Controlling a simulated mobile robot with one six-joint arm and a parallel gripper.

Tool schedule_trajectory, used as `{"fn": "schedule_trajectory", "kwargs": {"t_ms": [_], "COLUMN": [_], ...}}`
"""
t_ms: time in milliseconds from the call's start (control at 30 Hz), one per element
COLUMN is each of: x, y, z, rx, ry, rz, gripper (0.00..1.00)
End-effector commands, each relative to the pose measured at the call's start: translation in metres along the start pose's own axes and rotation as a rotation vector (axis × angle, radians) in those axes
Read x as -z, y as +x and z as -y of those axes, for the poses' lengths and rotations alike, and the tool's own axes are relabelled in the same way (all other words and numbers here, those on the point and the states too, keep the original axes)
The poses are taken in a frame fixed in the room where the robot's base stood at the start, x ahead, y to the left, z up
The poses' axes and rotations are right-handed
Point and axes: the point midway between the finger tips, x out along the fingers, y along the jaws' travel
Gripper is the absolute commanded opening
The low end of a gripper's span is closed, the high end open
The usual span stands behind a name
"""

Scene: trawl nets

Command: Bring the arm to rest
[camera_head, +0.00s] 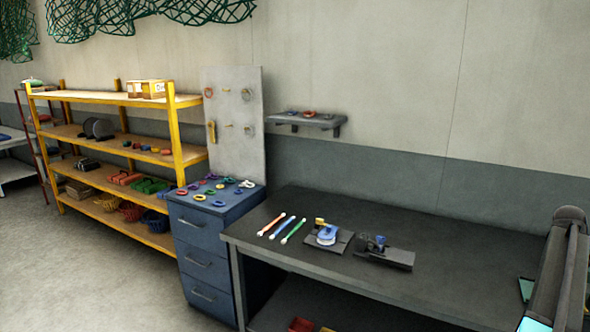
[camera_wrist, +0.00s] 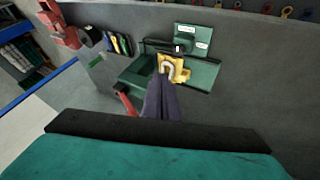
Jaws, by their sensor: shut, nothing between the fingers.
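My gripper (camera_wrist: 163,82) shows in the wrist view, with its two dark fingers together and nothing held between them. The fingertips point toward a yellow piece with a pale hooked shape (camera_wrist: 174,68) on a green fixture (camera_wrist: 205,74). I cannot tell whether the fingertips touch it. In the head view a dark part at the right edge looks like my arm; the gripper itself does not show there.
In the head view a dark workbench (camera_head: 450,270) holds several coloured rods and two small fixtures. A blue drawer cabinet (camera_head: 206,258) and yellow shelving (camera_head: 175,140) stand left. In the wrist view a red-handled tool (camera_wrist: 125,101) lies near the fingers.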

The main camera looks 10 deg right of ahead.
Motion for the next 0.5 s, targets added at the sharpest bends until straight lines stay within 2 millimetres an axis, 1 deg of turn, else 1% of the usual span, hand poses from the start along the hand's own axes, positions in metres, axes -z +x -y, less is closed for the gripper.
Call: {"fn": "schedule_trajectory", "kwargs": {"t_ms": [33,167,367,400,500], "x": [-0.002,-0.004,-0.011,-0.013,-0.019], "y": [0.0,-0.001,-0.001,-0.001,-0.003], "z": [0.009,0.025,0.058,0.069,0.091], "rx": [0.008,0.02,0.047,0.055,0.075], "ry": [-0.006,-0.015,-0.035,-0.042,-0.056], "rz": [0.0,0.001,0.003,0.003,0.005], "gripper": [0.0,0.0,0.0,0.0,0.0]}}
